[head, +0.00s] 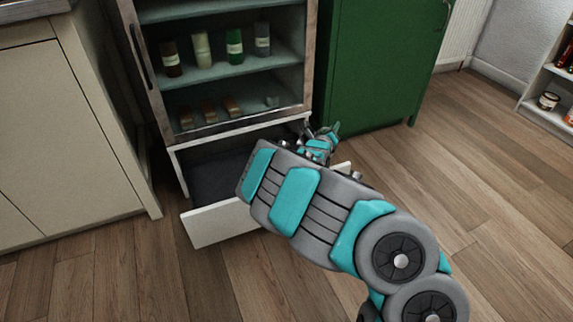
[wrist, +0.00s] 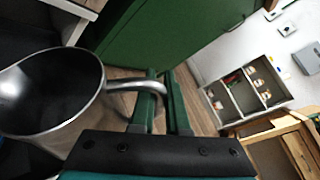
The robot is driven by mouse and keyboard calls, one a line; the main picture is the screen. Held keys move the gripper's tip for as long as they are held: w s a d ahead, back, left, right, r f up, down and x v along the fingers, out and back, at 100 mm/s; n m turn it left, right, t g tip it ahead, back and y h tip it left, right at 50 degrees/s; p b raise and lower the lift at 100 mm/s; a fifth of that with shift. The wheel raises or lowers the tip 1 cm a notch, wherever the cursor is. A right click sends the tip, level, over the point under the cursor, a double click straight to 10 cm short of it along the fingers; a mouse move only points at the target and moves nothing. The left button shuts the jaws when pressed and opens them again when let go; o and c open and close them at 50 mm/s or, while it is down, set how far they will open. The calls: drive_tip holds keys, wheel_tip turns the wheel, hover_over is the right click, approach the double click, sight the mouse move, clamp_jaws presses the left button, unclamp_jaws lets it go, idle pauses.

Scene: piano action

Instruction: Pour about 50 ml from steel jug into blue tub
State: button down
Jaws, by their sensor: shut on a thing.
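The steel jug (wrist: 52,95) fills the left of the wrist view, with its round mouth and grey inside toward the camera. Its curved handle (wrist: 135,84) reaches right to my gripper (wrist: 165,92), whose dark green fingers are shut on it. I cannot tell from the rolled wrist view how far the jug is tilted, and no liquid can be made out. In the head view my arm hides most of the jug, and only the end of my wrist shows near the green cabinet. The blue tub is not seen in either view.
An open white drawer (head: 218,226) juts out below a glass-fronted cabinet with shelved bottles (head: 235,47). A green cabinet (head: 375,60) stands right beside it. A beige cupboard (head: 70,130) is at left. Wooden floor (head: 480,190) at right is clear. A shelf unit (head: 550,85) stands far right.

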drive_tip(key=shift+d, duration=0.1)
drive_tip(key=d+f+m+g+y+p, duration=0.1)
drive_tip(key=d+f+m+y+p, duration=0.3)
drive_tip(key=p, duration=0.8)
drive_tip(key=shift+s+d+f+m, duration=0.2)
drive_tip(key=shift+d+f+m, duration=0.4)
drive_tip(key=shift+d+m, duration=0.6)
drive_tip(key=shift+d, duration=0.1)
